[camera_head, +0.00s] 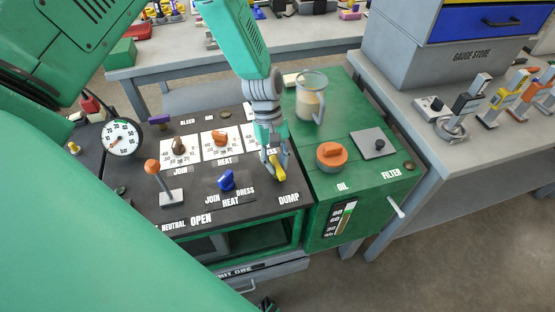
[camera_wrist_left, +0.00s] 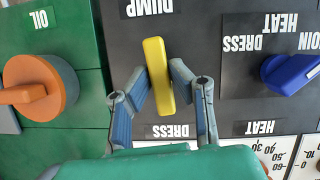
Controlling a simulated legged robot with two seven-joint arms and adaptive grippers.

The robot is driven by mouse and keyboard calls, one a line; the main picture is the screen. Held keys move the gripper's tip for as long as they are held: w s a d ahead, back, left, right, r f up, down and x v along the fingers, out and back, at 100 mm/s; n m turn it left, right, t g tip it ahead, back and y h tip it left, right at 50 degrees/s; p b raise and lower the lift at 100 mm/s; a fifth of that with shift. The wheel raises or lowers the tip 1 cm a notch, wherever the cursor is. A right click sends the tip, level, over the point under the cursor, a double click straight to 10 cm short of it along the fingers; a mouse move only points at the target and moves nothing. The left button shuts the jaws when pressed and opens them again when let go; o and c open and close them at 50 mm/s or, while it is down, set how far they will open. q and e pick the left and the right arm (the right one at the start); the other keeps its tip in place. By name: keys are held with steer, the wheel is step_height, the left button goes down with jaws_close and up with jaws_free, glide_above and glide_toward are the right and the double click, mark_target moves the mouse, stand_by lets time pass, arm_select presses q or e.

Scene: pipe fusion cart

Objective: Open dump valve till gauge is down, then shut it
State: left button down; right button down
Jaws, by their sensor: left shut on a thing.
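The yellow dump valve handle (camera_head: 277,167) sits on the dark panel just above the DUMP label (camera_head: 289,198). In the left wrist view the handle (camera_wrist_left: 158,77) stands nearly upright in the picture, leaning slightly. My left gripper (camera_head: 274,158) reaches down from above and is shut on this handle; its two fingers (camera_wrist_left: 163,88) flank it in the wrist view. The round white gauge (camera_head: 122,138) is at the panel's left; its needle is too small to read surely. My right gripper does not show.
A blue knob (camera_head: 227,180) and a lever with an orange ball (camera_head: 152,167) stand left of the handle. The green oil unit (camera_head: 335,190) at right carries an orange cap (camera_head: 332,155) and a clear jug (camera_head: 310,97). A grey bench (camera_head: 470,160) stands further right.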

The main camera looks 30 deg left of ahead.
arm_select(q)
steer(key=shift+w+r+m, duration=0.1)
steer(key=shift+w+m, duration=0.1)
steer(key=shift+m, duration=0.3)
steer(key=c, duration=1.5)
jaws_free()
steer(key=shift+s, duration=0.1)
steer(key=shift+a, duration=0.1)
steer(key=v, duration=1.2)
